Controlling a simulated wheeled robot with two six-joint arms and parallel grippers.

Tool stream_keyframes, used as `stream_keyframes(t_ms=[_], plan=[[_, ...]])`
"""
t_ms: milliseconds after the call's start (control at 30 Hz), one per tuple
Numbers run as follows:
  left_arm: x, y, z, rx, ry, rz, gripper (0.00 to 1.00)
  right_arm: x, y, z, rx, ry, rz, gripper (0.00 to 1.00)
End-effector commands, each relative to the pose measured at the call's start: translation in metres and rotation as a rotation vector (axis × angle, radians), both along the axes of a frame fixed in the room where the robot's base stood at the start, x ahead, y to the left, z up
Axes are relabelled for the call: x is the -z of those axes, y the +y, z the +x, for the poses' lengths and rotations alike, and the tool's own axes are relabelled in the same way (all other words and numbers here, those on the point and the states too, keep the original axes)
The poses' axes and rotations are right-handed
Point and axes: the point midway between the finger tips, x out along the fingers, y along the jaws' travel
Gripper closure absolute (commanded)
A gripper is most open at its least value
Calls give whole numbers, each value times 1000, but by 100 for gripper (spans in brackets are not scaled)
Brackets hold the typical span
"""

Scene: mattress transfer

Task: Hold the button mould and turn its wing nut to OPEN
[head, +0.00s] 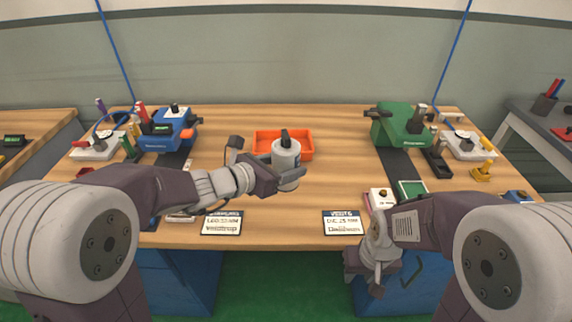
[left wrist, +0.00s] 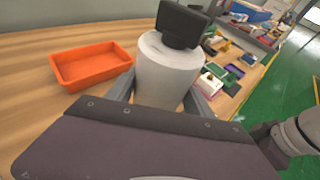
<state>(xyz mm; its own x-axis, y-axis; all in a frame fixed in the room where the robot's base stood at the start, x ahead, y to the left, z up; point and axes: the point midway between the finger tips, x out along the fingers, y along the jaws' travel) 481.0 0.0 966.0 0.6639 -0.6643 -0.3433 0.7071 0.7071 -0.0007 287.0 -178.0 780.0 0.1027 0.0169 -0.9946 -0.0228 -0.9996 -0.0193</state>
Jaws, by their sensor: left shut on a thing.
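The button mould (head: 286,169) is a pale grey cylinder, upright, with a black wing nut (head: 285,138) on top. My left gripper (head: 279,178) is shut on the mould's sides and holds it in front of the orange tray. In the left wrist view the mould (left wrist: 167,75) stands between the fingers, and the wing nut (left wrist: 183,24) shows as a dark block across its top. Any OPEN marking is too small to read. My right gripper (head: 372,283) hangs low at the table's front edge, well right of the mould and apart from it; its jaw opening is unclear.
The orange tray (head: 268,135) looks empty and lies behind the mould. A blue machine (head: 170,133) stands at the left and a green machine (head: 398,127) at the right. Two printed cards (head: 222,223) (head: 342,223) lie near the front edge. The table's middle is mostly clear.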

Motion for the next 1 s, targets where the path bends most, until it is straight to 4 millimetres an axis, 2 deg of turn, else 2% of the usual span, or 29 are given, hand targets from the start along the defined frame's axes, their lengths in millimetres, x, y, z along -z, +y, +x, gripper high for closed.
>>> stream_keyframes(t_ms=[1000], plan=[[27,0,0,0,-3,-2,100,30,0,0,0,0,0,65]])
